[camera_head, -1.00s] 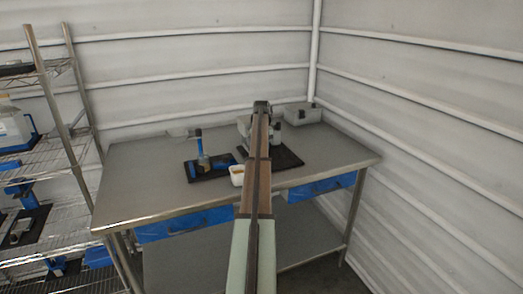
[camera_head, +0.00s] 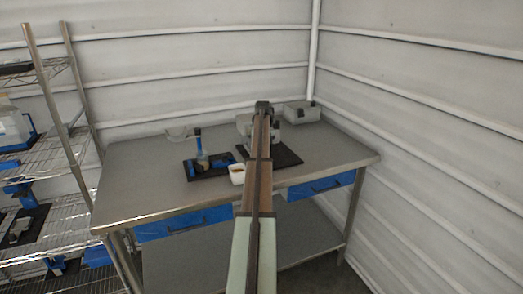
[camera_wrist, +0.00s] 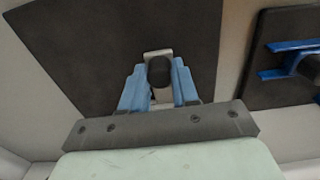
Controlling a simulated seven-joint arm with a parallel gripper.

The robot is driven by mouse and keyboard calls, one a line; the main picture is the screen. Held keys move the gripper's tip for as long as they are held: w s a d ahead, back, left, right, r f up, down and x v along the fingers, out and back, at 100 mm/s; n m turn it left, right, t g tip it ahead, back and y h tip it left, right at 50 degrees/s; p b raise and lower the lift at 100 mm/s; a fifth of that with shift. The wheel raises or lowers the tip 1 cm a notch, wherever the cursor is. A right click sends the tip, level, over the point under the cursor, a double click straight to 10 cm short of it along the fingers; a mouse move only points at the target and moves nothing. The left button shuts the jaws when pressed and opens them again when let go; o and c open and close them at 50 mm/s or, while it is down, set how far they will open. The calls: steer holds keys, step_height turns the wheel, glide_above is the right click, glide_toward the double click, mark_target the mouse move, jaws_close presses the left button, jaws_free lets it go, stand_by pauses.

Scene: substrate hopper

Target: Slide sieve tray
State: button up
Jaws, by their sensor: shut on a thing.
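The substrate hopper (camera_head: 244,122) stands on a black base plate (camera_head: 288,157) on the table, mostly hidden behind my arm in the head view. In the wrist view, my gripper (camera_wrist: 160,78) has its two blue fingers closed around a dark rounded knob (camera_wrist: 159,71) on a light metal piece (camera_wrist: 152,55). This piece looks like the sieve tray's end, but the rest of the tray is hidden. The black base plate (camera_wrist: 75,45) fills the background there. In the head view my gripper is hidden behind my arm.
A small white cup (camera_head: 237,174) with brownish content stands at the front of the table. A black-and-blue stand (camera_head: 207,168) is to its left. A wire shelf (camera_head: 60,160) stands left of the table.

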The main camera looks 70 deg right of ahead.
steer(key=shift+s+a, duration=2.5)
steer(key=shift+s, duration=0.05)
steer(key=o, duration=0.7)
step_height(320, 180, up, 7)
